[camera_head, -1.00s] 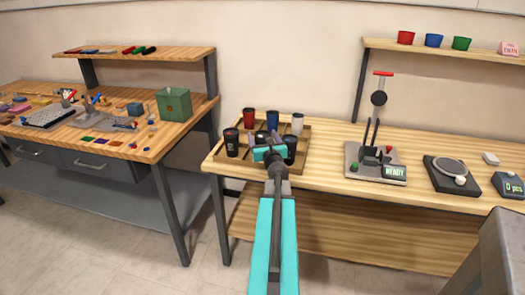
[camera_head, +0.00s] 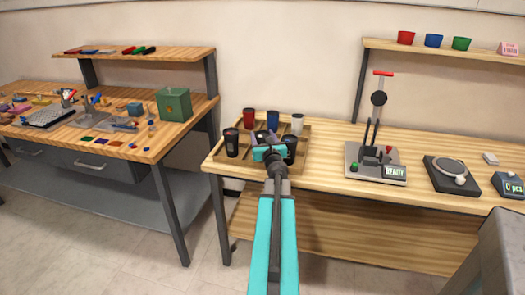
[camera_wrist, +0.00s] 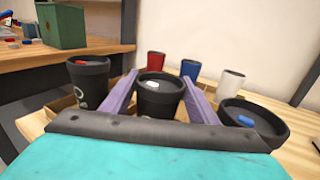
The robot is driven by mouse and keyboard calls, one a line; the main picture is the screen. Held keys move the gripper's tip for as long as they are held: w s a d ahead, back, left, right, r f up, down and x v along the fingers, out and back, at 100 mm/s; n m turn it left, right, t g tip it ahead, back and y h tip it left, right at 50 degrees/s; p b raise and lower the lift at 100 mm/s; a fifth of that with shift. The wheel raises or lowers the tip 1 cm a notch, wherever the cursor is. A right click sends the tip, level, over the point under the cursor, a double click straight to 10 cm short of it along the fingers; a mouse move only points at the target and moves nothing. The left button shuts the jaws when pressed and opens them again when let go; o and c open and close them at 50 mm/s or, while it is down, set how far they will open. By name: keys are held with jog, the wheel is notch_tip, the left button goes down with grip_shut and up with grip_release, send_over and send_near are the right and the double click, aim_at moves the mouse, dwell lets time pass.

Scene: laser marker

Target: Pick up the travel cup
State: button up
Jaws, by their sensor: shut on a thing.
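Three black travel cups stand in the front row of a wooden tray (camera_head: 217,153): left (camera_head: 231,143), middle, and right (camera_head: 290,150). The middle black cup (camera_wrist: 159,98) has a small white tab on its top. My gripper (camera_wrist: 160,78) is shut on the middle cup, one purple finger on each side. In the head view my gripper (camera_head: 264,138) largely hides that cup. I cannot tell whether it is lifted.
Red (camera_head: 249,118), blue (camera_head: 272,120) and white (camera_head: 297,123) cups stand in the tray's back row. A lever press (camera_head: 376,160) and a round scale (camera_head: 452,174) stand to the right. A green box (camera_head: 174,104) is on the left table.

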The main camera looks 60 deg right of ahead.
jog(key=shift+r, duration=0.15)
jog(key=shift+r, duration=0.4)
notch_tip(320, 180, up, 3)
jog(key=shift+f+p, duration=0.1)
jog(key=shift+p, duration=0.55)
jog(key=p+v, duration=0.8)
jog(key=p, duration=0.1)
jog(key=shift+s+r+p, duration=0.25)
jog(key=shift+r+p, duration=0.05)
jog(key=shift+r, duration=0.15)
jog(key=shift+s+a+p, duration=0.2)
jog(key=shift+a+p, duration=0.15)
jog(key=shift+p, duration=0.9)
